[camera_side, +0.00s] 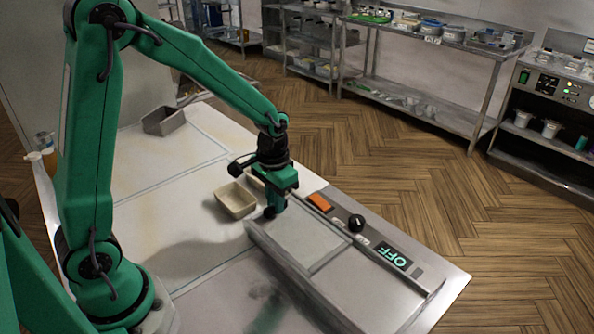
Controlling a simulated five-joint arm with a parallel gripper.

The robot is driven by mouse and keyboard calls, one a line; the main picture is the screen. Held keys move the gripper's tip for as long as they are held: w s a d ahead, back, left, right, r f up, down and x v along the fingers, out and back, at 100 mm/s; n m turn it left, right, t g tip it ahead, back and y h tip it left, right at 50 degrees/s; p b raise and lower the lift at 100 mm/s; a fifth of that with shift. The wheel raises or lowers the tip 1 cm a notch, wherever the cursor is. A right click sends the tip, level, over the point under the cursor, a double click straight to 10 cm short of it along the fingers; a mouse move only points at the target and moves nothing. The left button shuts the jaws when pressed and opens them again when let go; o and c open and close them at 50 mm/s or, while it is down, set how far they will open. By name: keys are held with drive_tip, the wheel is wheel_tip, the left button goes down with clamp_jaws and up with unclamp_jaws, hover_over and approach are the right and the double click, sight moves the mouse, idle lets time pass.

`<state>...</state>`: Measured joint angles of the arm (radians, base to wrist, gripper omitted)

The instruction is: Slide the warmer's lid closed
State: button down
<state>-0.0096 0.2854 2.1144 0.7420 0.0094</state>
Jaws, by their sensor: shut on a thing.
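The warmer (395,303) is a long metal unit set along the right side of the white table, with raised rails on both sides. A pale flat panel that looks like its lid (306,238) lies between the rails at the far end, and the nearer part beyond its edge is a plain grey surface. My gripper (272,210) points down at the far left corner of this panel. It is shut on a small part there, likely the lid's handle, which the fingers mostly hide.
A control strip with an orange switch (320,202), a black knob (356,222) and an "OFF" display (394,257) runs along the warmer's right side. A beige tray (236,200) sits close left of my gripper. A grey bin (163,121) stands farther back.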

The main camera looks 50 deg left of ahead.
drive_tip(key=shift+a, duration=0.45)
drive_tip(key=c, duration=1.4)
unclamp_jaws()
drive_tip(key=shift+o, duration=0.2)
drive_tip(key=shift+r, duration=0.15)
wheel_tip(320, 180, up, 8)
drive_tip(key=shift+f, duration=0.2)
